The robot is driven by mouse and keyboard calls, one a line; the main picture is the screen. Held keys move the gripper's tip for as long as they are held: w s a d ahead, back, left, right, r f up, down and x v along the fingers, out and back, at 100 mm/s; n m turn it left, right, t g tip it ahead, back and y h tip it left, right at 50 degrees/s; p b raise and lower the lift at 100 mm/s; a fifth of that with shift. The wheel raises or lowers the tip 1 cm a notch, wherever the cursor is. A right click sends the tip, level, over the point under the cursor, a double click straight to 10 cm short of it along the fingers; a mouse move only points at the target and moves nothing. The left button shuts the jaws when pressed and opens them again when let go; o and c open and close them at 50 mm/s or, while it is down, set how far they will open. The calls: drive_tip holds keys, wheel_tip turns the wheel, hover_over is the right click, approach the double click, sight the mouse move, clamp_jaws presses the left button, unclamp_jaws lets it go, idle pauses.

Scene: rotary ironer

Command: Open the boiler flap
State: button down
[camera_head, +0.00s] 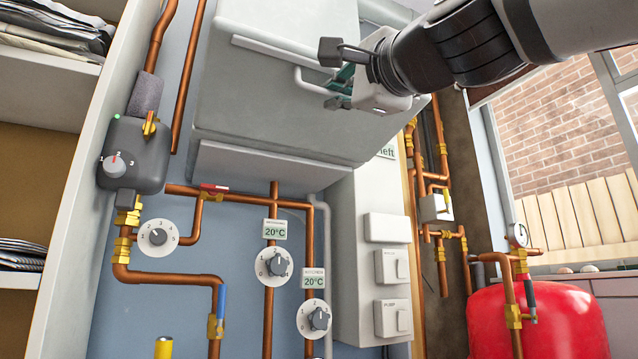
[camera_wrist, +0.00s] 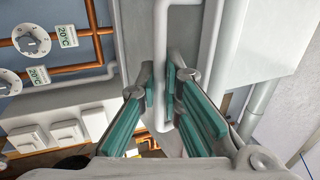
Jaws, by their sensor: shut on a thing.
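The boiler (camera_head: 285,80) is the big pale grey box in the upper middle of the head view, with its flap on the front. A pale bar handle (camera_head: 298,76) stands out from the flap; in the wrist view the handle (camera_wrist: 161,50) runs down between the teal finger pads. My gripper (camera_head: 337,78) reaches in from the upper right and is shut on the handle; it also shows in the wrist view (camera_wrist: 163,88). The fingers partly hide the handle's right end in the head view. I cannot tell whether the flap stands slightly ajar.
Copper pipes with dials (camera_head: 274,267) run below the boiler. A white switch box (camera_head: 370,260) stands at its lower right. A red tank (camera_head: 550,325) is at the far lower right. A shelf (camera_head: 50,130) with folded cloths edges the left side.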

drive_tip(key=shift+f, duration=0.15)
idle(0.3)
drive_tip(key=c, duration=2)
unclamp_jaws()
drive_tip(key=shift+s, duration=0.1)
drive_tip(key=v, duration=1.2)
